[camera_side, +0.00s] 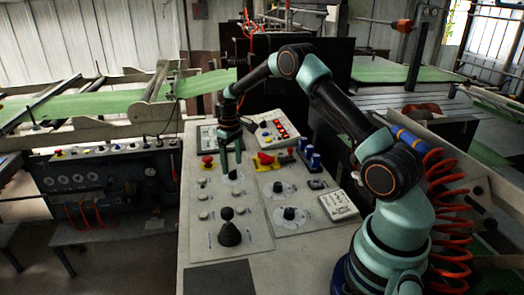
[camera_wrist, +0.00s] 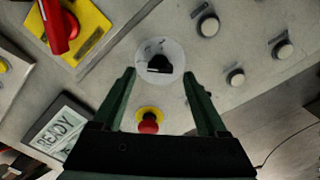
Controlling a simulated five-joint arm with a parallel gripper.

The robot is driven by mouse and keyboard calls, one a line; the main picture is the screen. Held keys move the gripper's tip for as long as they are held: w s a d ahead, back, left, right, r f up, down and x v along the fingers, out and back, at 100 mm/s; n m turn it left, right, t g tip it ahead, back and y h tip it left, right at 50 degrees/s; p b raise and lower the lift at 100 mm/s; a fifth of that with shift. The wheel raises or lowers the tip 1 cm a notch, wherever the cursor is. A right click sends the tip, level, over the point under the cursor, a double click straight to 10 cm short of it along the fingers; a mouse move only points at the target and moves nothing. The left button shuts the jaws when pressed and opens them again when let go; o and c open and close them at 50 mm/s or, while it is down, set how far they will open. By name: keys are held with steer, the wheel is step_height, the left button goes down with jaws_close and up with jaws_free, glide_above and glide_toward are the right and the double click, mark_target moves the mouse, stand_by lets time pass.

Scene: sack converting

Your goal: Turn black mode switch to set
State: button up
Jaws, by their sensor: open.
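The black mode switch (camera_wrist: 159,63) is a small dark knob on a round pale plate with small dark markings too small to read. In the wrist view it appears between the tips of my gripper (camera_wrist: 160,74), with a finger on either side. My gripper is open and empty. In the side view my gripper (camera_side: 231,168) points down at the panel over the switch (camera_side: 233,176), partly hiding it. I cannot tell how the knob is turned, or whether the fingertips reach down beside it.
A red mushroom button (camera_wrist: 148,122) on a yellow ring is close to the switch. A red handle (camera_wrist: 62,28) on a yellow plate, a READY display (camera_wrist: 58,136) and several pale buttons (camera_wrist: 209,26) surround it. A black joystick (camera_side: 229,230) stands nearer the panel's front.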

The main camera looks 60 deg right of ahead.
mark_target(232, 171)
step_height(232, 171, up, 10)
steer(key=shift+f, duration=0.15)
stand_by(0.3)
steer(key=s+a+r+t, duration=0.3)
steer(key=s+a+r, duration=0.4)
steer(key=a+r, duration=0.4)
steer(key=s+a+t, duration=0.1)
steer(key=s+a, duration=0.2)
steer(key=s, duration=0.4)
steer(key=s+a+t, duration=0.1)
steer(key=s+a, duration=0.2)
steer(key=s, duration=0.4)
steer(key=shift+s+a+r+t, duration=0.2)
steer(key=shift+s+a+t, duration=0.1)
steer(key=shift+a, duration=0.1)
